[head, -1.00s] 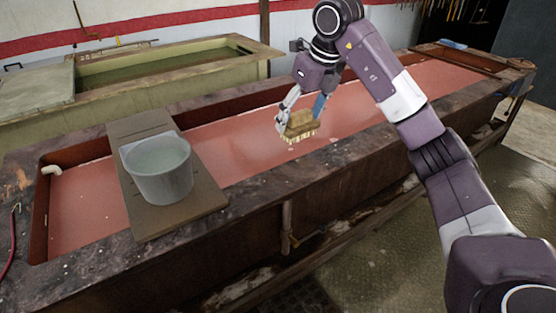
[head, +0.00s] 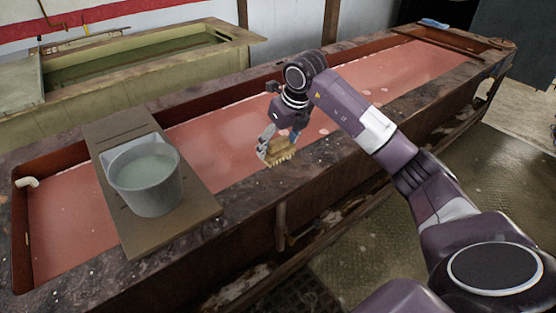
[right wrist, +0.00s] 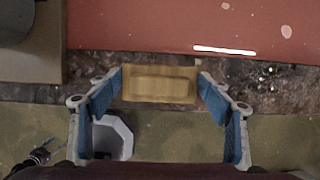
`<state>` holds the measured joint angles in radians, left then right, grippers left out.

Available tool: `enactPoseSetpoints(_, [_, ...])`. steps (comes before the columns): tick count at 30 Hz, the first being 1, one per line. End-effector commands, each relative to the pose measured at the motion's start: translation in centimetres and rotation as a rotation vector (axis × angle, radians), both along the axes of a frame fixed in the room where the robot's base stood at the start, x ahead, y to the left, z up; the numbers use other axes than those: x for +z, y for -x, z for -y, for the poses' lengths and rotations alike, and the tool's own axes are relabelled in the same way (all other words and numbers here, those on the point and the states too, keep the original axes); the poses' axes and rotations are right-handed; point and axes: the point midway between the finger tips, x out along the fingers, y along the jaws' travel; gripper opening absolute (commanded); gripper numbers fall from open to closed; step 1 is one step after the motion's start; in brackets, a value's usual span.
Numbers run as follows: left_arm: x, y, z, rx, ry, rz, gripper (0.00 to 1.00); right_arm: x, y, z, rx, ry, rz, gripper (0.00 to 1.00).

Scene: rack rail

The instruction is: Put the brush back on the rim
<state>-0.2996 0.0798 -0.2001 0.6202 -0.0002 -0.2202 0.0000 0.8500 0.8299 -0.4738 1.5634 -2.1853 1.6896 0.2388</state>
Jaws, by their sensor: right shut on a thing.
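The brush (head: 281,152) has a yellow-tan wooden block with pale bristles pointing down. My right gripper (head: 279,143) is shut on it and holds it near the front rim (head: 300,178) of the long trough. In the right wrist view the brush (right wrist: 160,84) sits between the blue pads of the gripper (right wrist: 160,90), with the dark stone-like rim (right wrist: 100,65) behind and below it. Whether the bristles touch the rim cannot be told.
The trough holds reddish liquid (head: 225,125). A grey bucket (head: 150,190) stands on a board (head: 195,205) across the trough, left of the brush. A greenish tank (head: 200,60) stands behind. A blue item (head: 434,23) lies at the far right end.

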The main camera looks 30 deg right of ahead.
Motion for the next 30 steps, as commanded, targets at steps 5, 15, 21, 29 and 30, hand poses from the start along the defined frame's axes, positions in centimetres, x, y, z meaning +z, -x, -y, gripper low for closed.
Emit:
enactPoseSetpoints(5, [0.8, 0.0, 0.0, 0.000, 0.000, 0.000, 0.56, -2.7, 0.0, 0.0, -0.002, -0.002, -0.001, 0.39])
enactPoseSetpoints(15, [1.7, 0.0, 0.0, 0.000, 0.000, 0.000, 0.56, -6.0, 0.1, -0.1, -0.001, -0.001, -0.003, 0.39])
enactPoseSetpoints(21, [1.8, 0.0, 0.0, 0.000, 0.000, 0.000, 0.56, -7.2, 0.0, 0.0, -0.001, 0.000, 0.002, 0.39])
enactPoseSetpoints(29, [1.3, 0.0, 0.0, 0.000, 0.001, 0.001, 0.56, -7.7, 0.0, 0.0, 0.000, 0.001, 0.001, 0.39])
enactPoseSetpoints(30, [1.5, 0.0, 0.1, 0.000, 0.000, 0.001, 0.56, -7.5, 0.0, 0.0, 0.000, 0.000, 0.001, 0.76])
